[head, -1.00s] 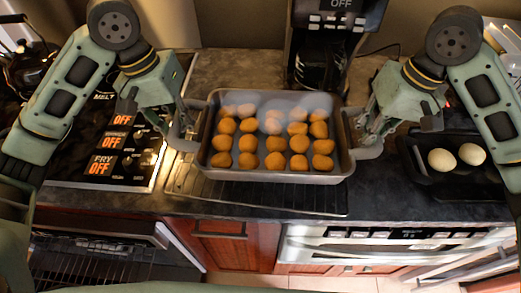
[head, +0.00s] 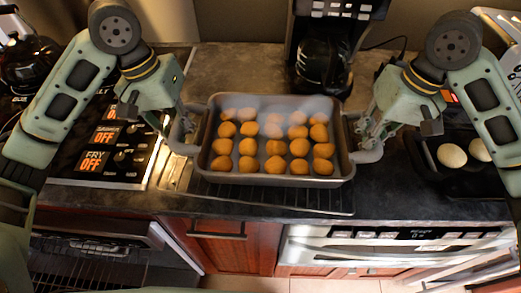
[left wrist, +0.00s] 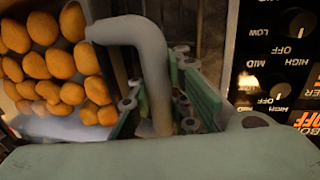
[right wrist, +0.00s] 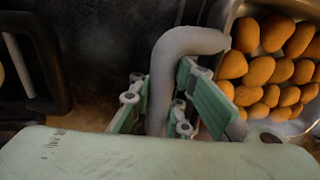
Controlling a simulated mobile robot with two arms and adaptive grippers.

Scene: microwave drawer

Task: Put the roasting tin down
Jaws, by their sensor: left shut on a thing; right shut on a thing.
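The grey roasting tin (head: 275,180) is full of round orange-brown pieces and sits level over a wire rack (head: 290,198) on the dark counter. I cannot tell whether it touches the rack. My left gripper (head: 184,130) is shut on the tin's left handle, and that bent grey handle (left wrist: 150,60) passes between the fingers in the left wrist view. My right gripper (head: 366,133) is shut on the right handle, which also shows between the fingers in the right wrist view (right wrist: 185,45).
A stove control panel (head: 105,150) lies to the left. A coffee maker (head: 322,65) stands behind the tin. A black pan (head: 440,180) with two pale round things is at the right. The counter's front edge runs just before the rack.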

